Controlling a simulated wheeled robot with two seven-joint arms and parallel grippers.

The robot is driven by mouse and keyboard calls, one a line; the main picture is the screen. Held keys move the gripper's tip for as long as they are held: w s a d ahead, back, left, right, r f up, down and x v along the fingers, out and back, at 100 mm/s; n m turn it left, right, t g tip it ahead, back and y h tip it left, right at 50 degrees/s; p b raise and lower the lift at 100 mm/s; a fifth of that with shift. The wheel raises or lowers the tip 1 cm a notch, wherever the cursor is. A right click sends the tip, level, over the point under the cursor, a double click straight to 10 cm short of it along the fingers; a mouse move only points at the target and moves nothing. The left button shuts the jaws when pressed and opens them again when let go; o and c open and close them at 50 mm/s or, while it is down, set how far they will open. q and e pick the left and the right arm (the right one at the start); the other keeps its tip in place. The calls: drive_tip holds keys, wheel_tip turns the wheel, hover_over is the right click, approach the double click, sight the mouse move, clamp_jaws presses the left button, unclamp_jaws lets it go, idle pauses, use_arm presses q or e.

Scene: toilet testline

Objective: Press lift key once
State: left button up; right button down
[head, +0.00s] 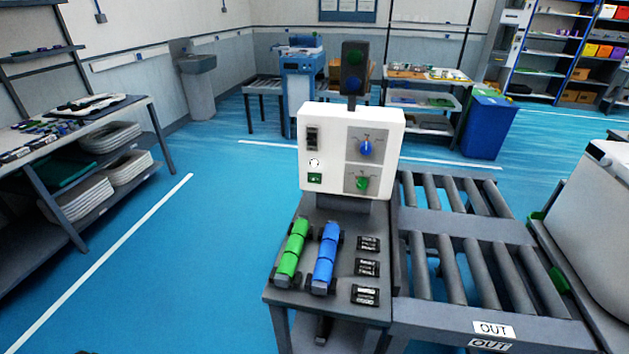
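A console stand (300,302) is near the middle of the head view. Three black keys with small white labels lie in a column on its right side: a back key (368,244), a middle key (367,267) and a front key (365,295). The labels are too small to read, so I cannot tell which is the lift key. Left of the keys are a green segmented bar (291,251) and a blue segmented bar (325,256). Neither of my grippers is in view, and nothing touches the keys.
Behind the keys stands a white control box (329,185) with a blue knob (366,148), a green knob (362,183) and a dark signal lamp (354,70). A roller conveyor (470,265) marked OUT adjoins on the right. The blue floor (175,265) left of the console is clear.

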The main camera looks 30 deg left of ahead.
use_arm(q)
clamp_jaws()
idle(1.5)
